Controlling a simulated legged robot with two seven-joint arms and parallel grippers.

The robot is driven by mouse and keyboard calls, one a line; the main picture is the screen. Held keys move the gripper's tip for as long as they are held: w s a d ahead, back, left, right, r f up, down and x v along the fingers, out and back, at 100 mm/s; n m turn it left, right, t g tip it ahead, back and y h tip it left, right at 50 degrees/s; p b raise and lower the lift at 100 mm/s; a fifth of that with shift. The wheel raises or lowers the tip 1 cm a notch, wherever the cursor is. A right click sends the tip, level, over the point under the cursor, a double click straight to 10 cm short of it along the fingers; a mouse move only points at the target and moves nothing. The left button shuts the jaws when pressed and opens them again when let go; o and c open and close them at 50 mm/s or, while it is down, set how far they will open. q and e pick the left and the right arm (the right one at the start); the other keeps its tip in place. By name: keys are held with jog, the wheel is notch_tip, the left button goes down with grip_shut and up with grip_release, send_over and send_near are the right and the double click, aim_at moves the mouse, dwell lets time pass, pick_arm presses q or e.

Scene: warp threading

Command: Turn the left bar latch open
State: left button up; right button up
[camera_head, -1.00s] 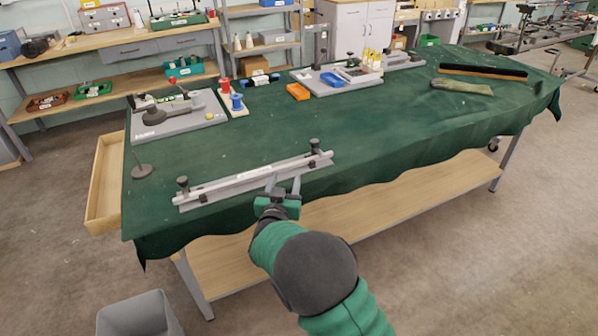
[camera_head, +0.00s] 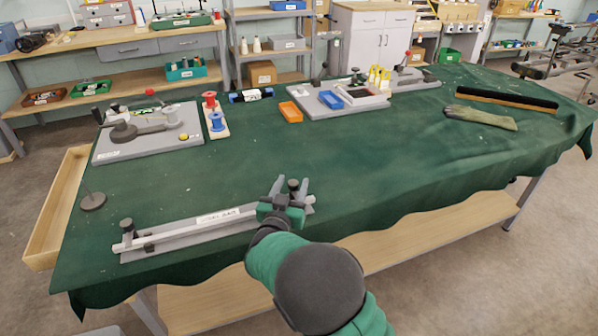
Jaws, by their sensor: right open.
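The long bar (camera_head: 178,230) is pale grey and lies on a grey base near the front edge of the green-covered table, with a white label on it. The left bar latch (camera_head: 127,226) is a dark knob standing at the bar's left end. The right bar latch (camera_head: 293,186) is a similar dark knob at the right end. My right gripper (camera_head: 287,186) is open at the right end of the bar, its grey fingers on either side of the right knob; I cannot tell whether they touch it. It is far from the left latch. My left gripper is out of view.
A round dark weight (camera_head: 93,201) stands on the table left of the bar. A grey board with tools (camera_head: 110,150) and red and blue spools (camera_head: 215,120) lie behind. An orange tray (camera_head: 290,112) is further right. The cloth's middle is clear.

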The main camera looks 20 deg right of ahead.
jog(key=shift+w+d, duration=0.2)
jog(key=shift+d, duration=0.25)
jog(key=shift+d+r, duration=0.1)
jog(key=shift+d, duration=0.1)
jog(key=shift+s+a+r, duration=0.1)
jog(key=shift+a+r, duration=0.05)
jog(key=shift+a, duration=0.5)
jog(key=shift+c, duration=0.8)
jog(key=shift+a, duration=0.1)
jog(key=shift+c, duration=1.3)
jog(key=shift+d, duration=0.45)
grip_shut()
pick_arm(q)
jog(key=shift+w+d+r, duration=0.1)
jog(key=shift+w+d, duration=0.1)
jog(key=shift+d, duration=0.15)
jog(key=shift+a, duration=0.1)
pick_arm(e)
jog(key=shift+a, duration=0.2)
